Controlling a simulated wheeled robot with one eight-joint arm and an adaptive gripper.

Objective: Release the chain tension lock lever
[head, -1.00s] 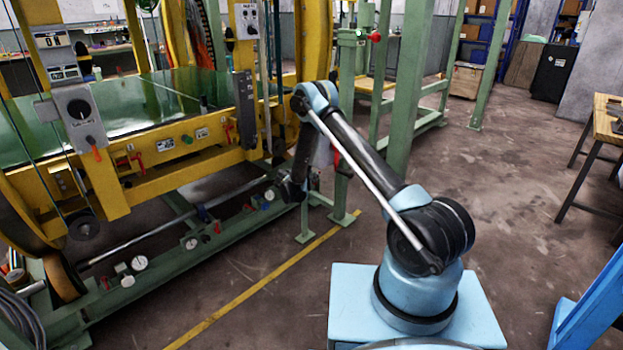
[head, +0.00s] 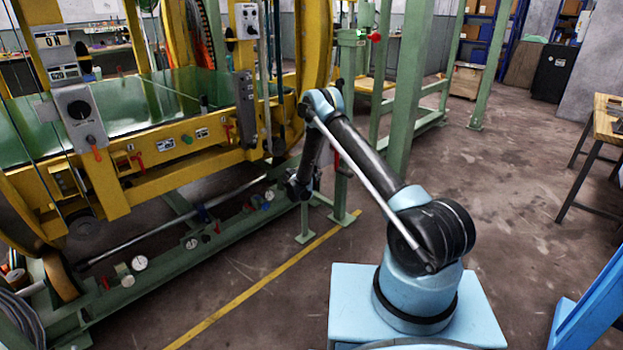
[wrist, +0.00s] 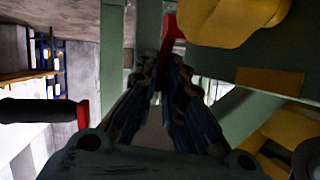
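No label marks the chain tension lock lever, so I cannot tell which part it is. In the wrist view a red handle-like piece (wrist: 172,38) stands just beyond my fingertips, in front of green framework. My gripper (wrist: 165,68) points at it with its two fingers close together at the tips. I cannot tell whether they touch the red piece or hold anything. In the head view my gripper (head: 299,188) hangs low beside the green frame at the machine's right end, and its fingers are too small and dark to read. Small red levers (head: 138,158) sit on the yellow beam.
A green post (head: 405,85) stands close behind my arm. The yellow ring machine with its glass bed (head: 120,105) fills the left. A black bar with a red end (wrist: 82,113) lies left of my fingers. Open floor (head: 520,210) lies to the right, before a wooden table (head: 607,118).

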